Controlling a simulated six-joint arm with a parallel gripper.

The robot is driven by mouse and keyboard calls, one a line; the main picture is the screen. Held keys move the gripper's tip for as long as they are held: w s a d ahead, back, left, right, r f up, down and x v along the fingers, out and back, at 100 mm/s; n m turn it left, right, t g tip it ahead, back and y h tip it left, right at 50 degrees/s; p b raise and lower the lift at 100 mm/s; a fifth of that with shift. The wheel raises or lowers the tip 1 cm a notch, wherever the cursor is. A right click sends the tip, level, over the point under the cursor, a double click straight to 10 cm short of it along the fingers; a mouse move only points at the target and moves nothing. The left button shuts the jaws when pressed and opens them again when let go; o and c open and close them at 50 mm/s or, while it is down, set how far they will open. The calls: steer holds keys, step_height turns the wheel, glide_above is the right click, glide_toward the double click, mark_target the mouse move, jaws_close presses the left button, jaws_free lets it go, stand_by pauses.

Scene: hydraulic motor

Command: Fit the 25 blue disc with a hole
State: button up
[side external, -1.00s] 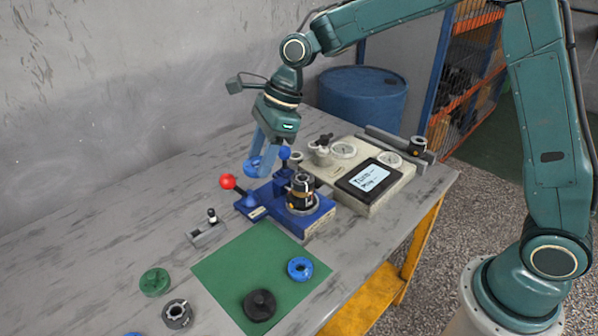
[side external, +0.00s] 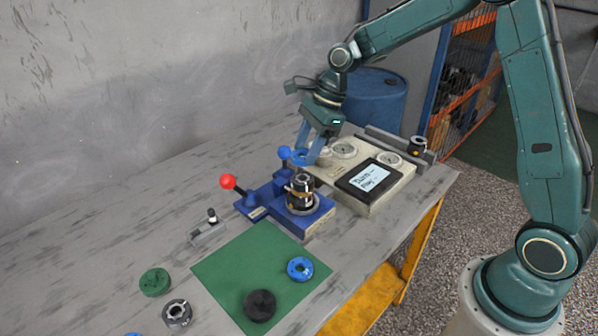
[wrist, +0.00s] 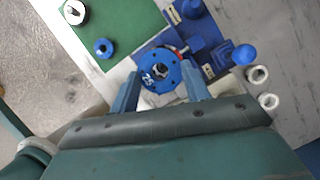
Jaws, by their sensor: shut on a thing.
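My gripper (side external: 310,148) is shut on a blue disc with a hole (side external: 302,159). The motor stack (side external: 301,192), dark with a metallic top, stands upright on the blue fixture (side external: 318,218). The disc is held above and a little behind the stack in the side view, apart from it. In the wrist view the disc hides most of the stack.
A red-knobbed lever (side external: 228,182) and a blue-knobbed one (side external: 284,153) rise from the fixture. A grey box with a screen (side external: 369,179) stands to the right. The green mat (side external: 240,262) holds another blue ring (side external: 300,269) and a black part (side external: 260,306).

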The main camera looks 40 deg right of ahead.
steer(key=shift+f, duration=0.2)
steer(key=shift+f, duration=1.55)
steer(key=shift+f, duration=0.75)
stand_by(3.8)
steer(key=o, duration=1.2)
steer(key=shift+o, duration=0.4)
steer(key=o, duration=0.3)
steer(key=shift+r, duration=0.15)
